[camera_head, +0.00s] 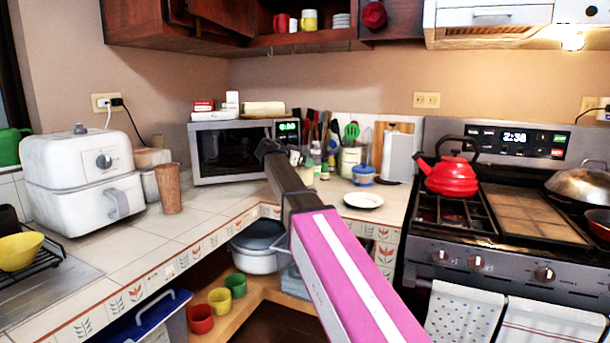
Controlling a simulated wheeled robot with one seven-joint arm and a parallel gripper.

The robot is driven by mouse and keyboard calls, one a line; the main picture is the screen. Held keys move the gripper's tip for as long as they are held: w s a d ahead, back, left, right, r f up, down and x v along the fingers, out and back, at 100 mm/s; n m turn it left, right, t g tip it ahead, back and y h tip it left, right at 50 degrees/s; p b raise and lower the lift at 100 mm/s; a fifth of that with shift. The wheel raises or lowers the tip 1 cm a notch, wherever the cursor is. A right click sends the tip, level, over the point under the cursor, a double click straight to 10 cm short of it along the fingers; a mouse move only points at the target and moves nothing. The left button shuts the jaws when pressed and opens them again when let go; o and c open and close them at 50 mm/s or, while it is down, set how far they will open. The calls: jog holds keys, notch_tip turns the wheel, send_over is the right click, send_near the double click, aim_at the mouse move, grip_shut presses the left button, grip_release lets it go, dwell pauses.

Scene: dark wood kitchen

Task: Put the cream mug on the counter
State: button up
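No mug is clearly cream. A yellow-and-white mug (309,20) stands on the open upper shelf beside a red mug (281,23), with a small white item between them. The white-tiled counter (215,205) runs along the left and back walls. My arm reaches up from the bottom centre, and its dark end, my gripper (267,149), is in front of the microwave, seen from behind. Its fingers are not distinguishable, and I see nothing clearly held. The arm covers part of the counter.
Red (201,319), yellow (220,300) and green (236,285) mugs sit on the low shelf near a pot (257,246). A white air fryer (85,180), wooden tumbler (170,190), microwave (222,155) and plate (363,200) stand on the counter. The stove is right.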

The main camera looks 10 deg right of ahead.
aim_at(304, 173)
jog(key=shift+w+d+f, duration=0.25)
jog(key=shift+d+f, duration=0.2)
jog(key=shift+d, duration=0.15)
jog(key=shift+f, duration=1.95)
jog(key=shift+f, duration=0.1)
jog(key=o, duration=1.3)
jog(key=v, duration=1.2)
